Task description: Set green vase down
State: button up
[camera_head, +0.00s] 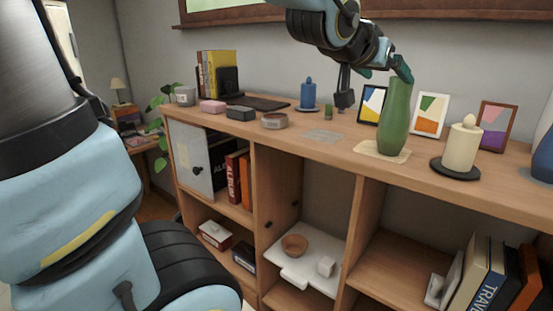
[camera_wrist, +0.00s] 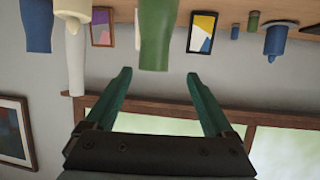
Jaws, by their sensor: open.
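The green vase (camera_head: 395,118) stands upright on a square tan mat (camera_head: 370,149) on top of the wooden shelf unit. My gripper (camera_head: 402,68) is at the height of the vase's mouth and is open. In the wrist view, which is upside down, the vase (camera_wrist: 157,35) hangs from the top edge between the lines of the two spread fingers. Its mouth lies just beyond my fingertips (camera_wrist: 158,73), with a clear gap on both sides. Nothing is held. The vase's base is out of the wrist view.
A cream candle (camera_head: 462,146) on a dark dish stands right of the vase. Picture frames (camera_head: 429,114) stand behind it, and a blue vase (camera_head: 544,155) is at the right edge. A grey patch (camera_head: 325,136) of shelf top to the left is bare. A low bowl (camera_head: 274,121) sits farther left.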

jog(key=w+a+f+n+g+y, duration=0.15)
jog(key=a+f+y, duration=0.25)
jog(key=a+f, duration=0.45)
jog(key=w+a+f+n+g+y, duration=0.1)
jog(key=w+a+f+n+y, duration=0.15)
jog(key=a+f, duration=0.6)
jog(key=s+a+f+n+g+y, duration=0.3)
jog(key=s+a+f+n+g, duration=0.1)
jog(key=s+a+f, duration=0.3)
jog(key=a+f+g, duration=0.1)
jog(key=a+f, duration=0.1)
jog(key=a, duration=0.2)
jog(key=shift+f, duration=0.25)
